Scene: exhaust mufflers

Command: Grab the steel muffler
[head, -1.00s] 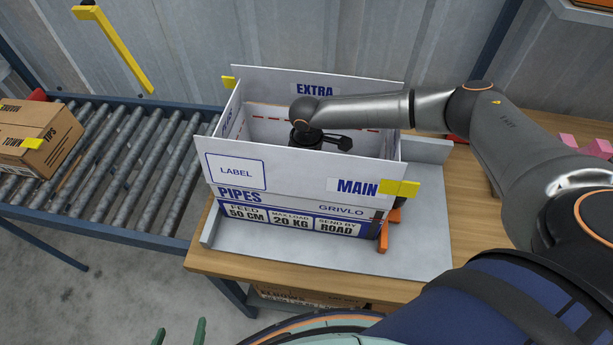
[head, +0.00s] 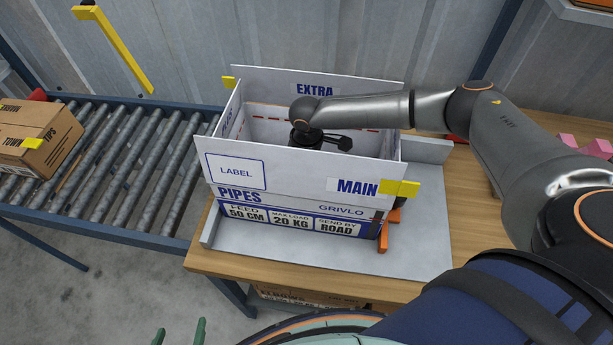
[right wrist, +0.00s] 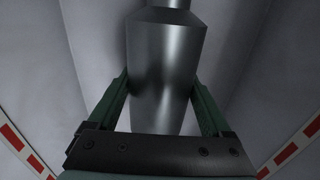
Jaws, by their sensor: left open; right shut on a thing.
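The steel muffler (right wrist: 163,48) shows in the right wrist view as a grey metal cylinder that tapers to a narrower pipe at the top. My right gripper (right wrist: 160,88) is shut on the muffler, with a green finger on either side of its body. In the head view my right arm reaches into the open white box (head: 300,184), and the box's front wall hides the fingers and the muffler. My left gripper (head: 179,335) is open and empty at the bottom edge of the head view, with only its green fingertips showing.
The box stands with raised flaps on a grey tray (head: 425,255) on a wooden table (head: 470,200). A roller conveyor (head: 110,170) with a brown carton (head: 38,138) is at left. Pink items (head: 567,143) lie at right.

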